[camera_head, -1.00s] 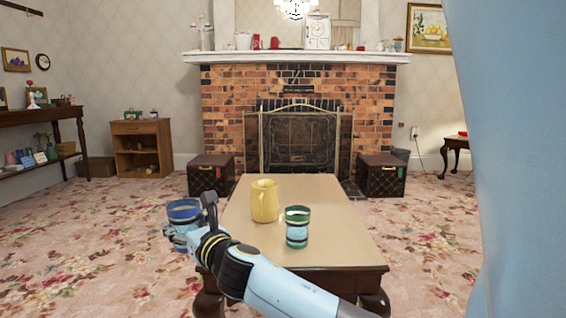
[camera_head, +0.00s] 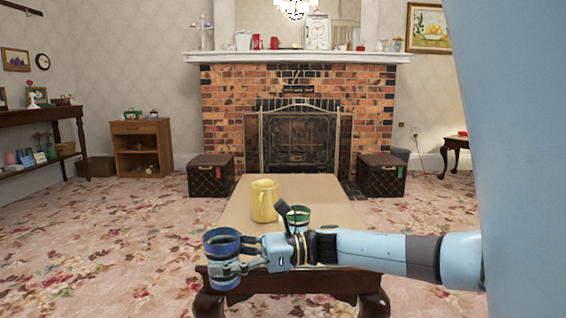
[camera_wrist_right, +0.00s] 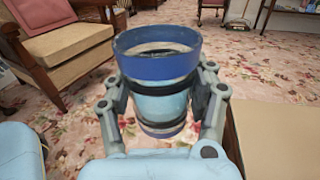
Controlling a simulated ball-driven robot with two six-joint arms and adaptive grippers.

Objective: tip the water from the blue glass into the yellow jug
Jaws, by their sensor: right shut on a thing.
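The blue glass (camera_head: 222,243), with a dark blue rim and base band, is held upright by my right gripper (camera_head: 240,258). The gripper is shut on it, with a finger on each side, as the right wrist view shows the glass (camera_wrist_right: 158,101) between the fingers (camera_wrist_right: 164,98). It is in front of the table's near left corner in the head view. The yellow jug (camera_head: 264,202) stands upright on the table, behind and to the right of the glass, apart from it. The water level inside the glass cannot be made out. My left gripper is not in view.
The wrist view shows an armchair (camera_wrist_right: 65,45) at the left. Carpet (camera_head: 120,240) left of the table is clear.

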